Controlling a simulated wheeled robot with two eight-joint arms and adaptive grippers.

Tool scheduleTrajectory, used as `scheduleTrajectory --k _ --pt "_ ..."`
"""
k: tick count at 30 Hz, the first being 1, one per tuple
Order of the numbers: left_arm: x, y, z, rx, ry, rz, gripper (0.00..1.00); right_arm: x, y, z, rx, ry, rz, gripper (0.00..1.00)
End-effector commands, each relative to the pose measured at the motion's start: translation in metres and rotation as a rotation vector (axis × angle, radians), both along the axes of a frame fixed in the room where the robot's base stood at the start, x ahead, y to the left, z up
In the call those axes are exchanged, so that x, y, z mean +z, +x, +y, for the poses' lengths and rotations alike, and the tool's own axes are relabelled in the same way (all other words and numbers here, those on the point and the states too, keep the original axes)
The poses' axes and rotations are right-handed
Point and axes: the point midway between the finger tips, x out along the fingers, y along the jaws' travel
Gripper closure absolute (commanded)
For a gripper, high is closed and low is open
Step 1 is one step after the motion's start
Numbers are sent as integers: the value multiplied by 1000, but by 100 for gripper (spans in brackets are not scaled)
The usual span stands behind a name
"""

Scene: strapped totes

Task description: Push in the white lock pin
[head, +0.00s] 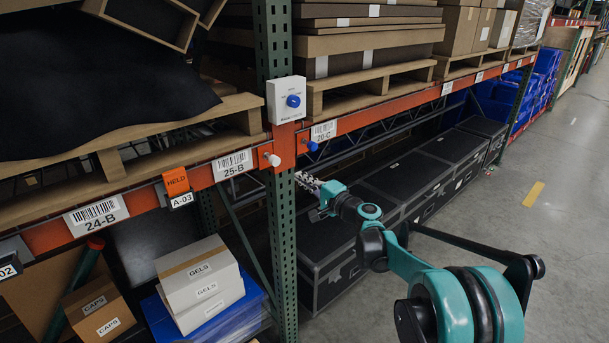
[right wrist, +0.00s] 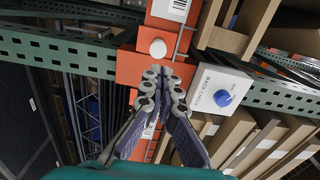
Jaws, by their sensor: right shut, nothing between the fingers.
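The white lock pin (head: 273,159) sticks out of the orange beam by the green upright, right of the 25-B label. In the right wrist view the white lock pin (right wrist: 158,48) shows as a round white head just beyond my fingertips. My right gripper (head: 299,178) is shut and empty, a little below and right of the pin in the head view. It also shows in the right wrist view (right wrist: 163,75), with a visible gap to the pin. A blue pin (head: 311,146) sits to the right on the beam; my fingers seem to hide it in the right wrist view.
A white box with a blue knob (head: 280,90) is fixed to the upright above the pins; its face (right wrist: 210,83) is close beside my fingers in the wrist view. An orange HELD tag (head: 176,181) hangs left. Black cases (head: 422,176) stand below right. The aisle floor (head: 545,235) is clear.

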Motion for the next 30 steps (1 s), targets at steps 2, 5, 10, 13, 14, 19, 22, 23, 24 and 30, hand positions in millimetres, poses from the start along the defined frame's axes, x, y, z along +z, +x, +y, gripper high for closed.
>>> scheduleTrajectory --k 2,5,10,13,14,19,22,23,24,30 --pt "6 0 0 0 0 0 60 2 15 12 3 0 0 100" --pt "11 0 0 0 0 0 60 2 33 25 3 -1 0 100" --pt "18 0 0 0 0 -1 60 2 59 44 3 -1 0 100" --pt "22 0 0 0 0 0 60 2 70 52 1 -1 0 100" --pt "23 0 0 0 0 0 60 2 73 54 1 -1 0 100" --pt "25 0 0 0 0 0 60 1 82 60 1 -1 0 100" --pt "25 0 0 0 0 0 60 1 83 61 1 -1 0 100" --pt "25 0 0 0 0 0 60 1 83 61 1 -1 0 100" --pt "25 0 0 0 0 0 60 1 83 61 1 -1 0 100" --pt "24 0 0 0 0 0 60 1 83 61 1 -1 0 100"
